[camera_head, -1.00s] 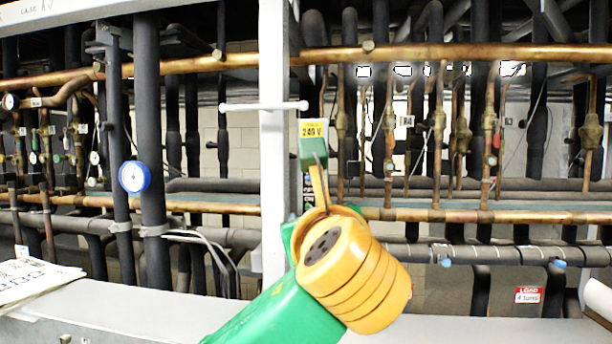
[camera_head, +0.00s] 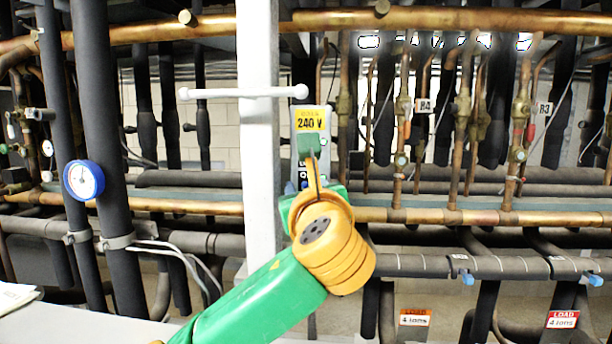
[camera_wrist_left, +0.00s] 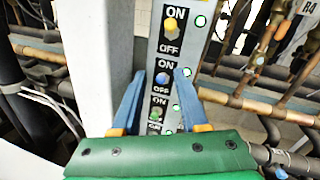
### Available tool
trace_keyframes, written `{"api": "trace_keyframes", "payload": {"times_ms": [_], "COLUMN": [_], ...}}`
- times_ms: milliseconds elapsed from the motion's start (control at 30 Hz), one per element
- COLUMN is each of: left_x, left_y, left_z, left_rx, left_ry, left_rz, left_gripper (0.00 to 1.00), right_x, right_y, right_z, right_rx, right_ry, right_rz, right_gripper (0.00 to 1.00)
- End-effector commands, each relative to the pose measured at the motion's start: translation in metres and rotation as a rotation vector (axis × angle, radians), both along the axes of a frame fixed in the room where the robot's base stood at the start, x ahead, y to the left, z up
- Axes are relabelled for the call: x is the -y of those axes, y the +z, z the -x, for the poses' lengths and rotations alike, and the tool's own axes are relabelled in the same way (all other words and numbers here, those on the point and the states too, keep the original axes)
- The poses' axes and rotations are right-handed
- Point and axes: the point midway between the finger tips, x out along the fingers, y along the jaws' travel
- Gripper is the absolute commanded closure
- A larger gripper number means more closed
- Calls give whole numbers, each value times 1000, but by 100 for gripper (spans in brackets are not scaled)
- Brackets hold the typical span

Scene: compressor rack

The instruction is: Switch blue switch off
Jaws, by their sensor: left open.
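The switch panel (camera_head: 327,122) is a narrow grey plate with a yellow 240 V label, beside a white post. The left wrist view shows its switches in a column. The blue switch (camera_wrist_left: 163,77) is in the middle, between an ON and an OFF label; I cannot tell its position. A yellow switch (camera_wrist_left: 171,30) is above it and a green switch (camera_wrist_left: 156,114) below. My left gripper (camera_wrist_left: 159,73) is open, its blue fingers on either side of the blue switch's column; contact cannot be told. In the head view my left gripper (camera_head: 310,146) hides the panel's middle. My right gripper is not in view.
The white post (camera_head: 259,150) stands left of the panel, with a white crossbar (camera_head: 240,92). Copper pipes (camera_head: 440,215) and dark pipes run behind and to the right. A blue-rimmed gauge (camera_head: 83,180) is at the left. A pale ledge (camera_head: 90,320) lies at lower left.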

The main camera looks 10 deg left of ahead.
Motion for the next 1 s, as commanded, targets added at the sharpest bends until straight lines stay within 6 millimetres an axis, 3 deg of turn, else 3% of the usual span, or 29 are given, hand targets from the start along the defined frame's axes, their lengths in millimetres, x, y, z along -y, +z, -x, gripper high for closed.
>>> {"api": "trace_keyframes", "payload": {"times_ms": [133, 267, 300, 667, 1000], "left_x": [0, 0, 0, 0, 0], "left_y": [-1, -1, -1, -4, -20], "left_z": [0, 0, 0, 1, 2], "left_rx": [0, 0, 0, 22, 227], "left_ry": [0, 0, 0, 0, 1], "left_rz": [0, 0, 0, 0, -2], "left_gripper": [60, 95, 100, 100, 100], "right_x": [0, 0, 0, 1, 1], "right_y": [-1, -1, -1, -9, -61], "right_z": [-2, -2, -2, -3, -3], "right_rx": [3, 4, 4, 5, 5], "right_ry": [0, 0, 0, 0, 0], "right_rz": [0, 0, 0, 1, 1], "right_gripper": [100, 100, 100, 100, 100]}}
